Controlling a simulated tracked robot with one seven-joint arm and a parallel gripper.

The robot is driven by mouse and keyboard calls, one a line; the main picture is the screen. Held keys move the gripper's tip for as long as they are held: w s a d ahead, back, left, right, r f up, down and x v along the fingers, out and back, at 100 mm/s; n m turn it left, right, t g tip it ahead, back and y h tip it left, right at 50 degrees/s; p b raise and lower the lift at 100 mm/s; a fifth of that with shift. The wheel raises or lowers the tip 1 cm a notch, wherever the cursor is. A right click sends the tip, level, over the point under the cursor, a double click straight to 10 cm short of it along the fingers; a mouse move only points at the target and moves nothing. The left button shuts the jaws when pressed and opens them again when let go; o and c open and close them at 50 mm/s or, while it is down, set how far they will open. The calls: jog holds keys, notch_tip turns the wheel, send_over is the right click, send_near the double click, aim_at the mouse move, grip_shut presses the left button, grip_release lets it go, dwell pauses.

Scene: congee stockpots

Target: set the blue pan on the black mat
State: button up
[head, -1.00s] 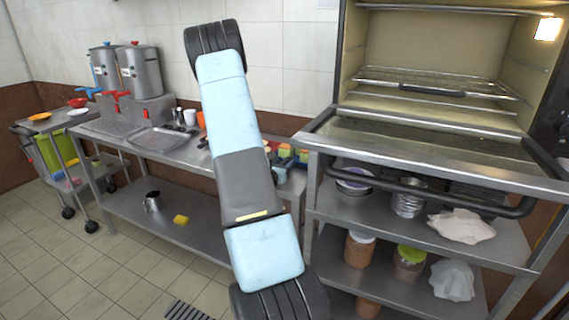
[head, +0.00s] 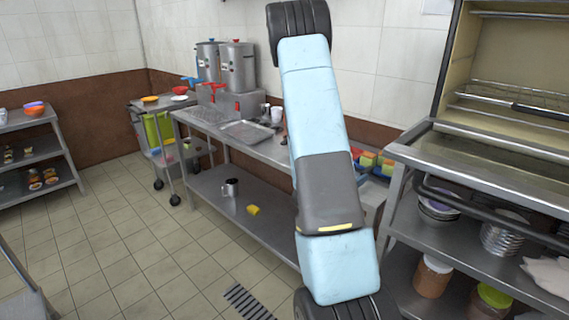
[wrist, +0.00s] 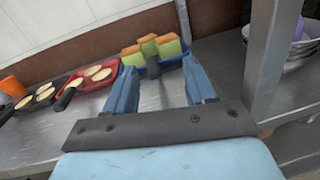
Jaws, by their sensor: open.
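The blue pan (wrist: 174,61) sits on the steel counter in the wrist view, with its dark handle (wrist: 153,66) pointing toward me. It holds several orange-and-green sponge-like blocks (wrist: 152,47). My gripper (wrist: 159,65) is open, its two blue fingers apart with the handle showing between them; I cannot tell whether they touch it. I cannot make out the black mat in either view.
A red pan (wrist: 113,71) and a dark pan (wrist: 22,103) with pale round pieces lie left of the gripper. A steel post (wrist: 268,55) stands close on the right, with bowls (wrist: 298,48) behind it. A rack (head: 37,150) stands far left; floor between is clear.

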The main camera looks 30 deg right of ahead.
jog(key=s+a+r+m+g+y, duration=0.5)
jog(key=s+a+r+m+g, duration=0.3)
jog(key=r+m, duration=0.4)
jog(key=s+a+r+m+t+y, duration=0.2)
jog(key=a+r+t+y, duration=0.1)
jog(key=a, duration=0.7)
jog(key=s+a+r+m+t+y, duration=0.2)
jog(key=a+r+t+y, duration=0.2)
jog(key=a, duration=0.6)
jog(key=s+a+r+m+t+y, duration=0.2)
jog(key=a+y, duration=0.4)
jog(key=a, duration=0.4)
jog(key=shift+s+a+r+m+t, duration=0.2)
jog(key=shift+r+m+t, duration=0.2)
jog(key=shift+r+t, duration=0.4)
jog(key=shift+f, duration=0.2)
jog(key=shift+c, duration=0.2)
jog(key=shift+w, duration=0.1)
jog(key=shift+c, duration=0.9)
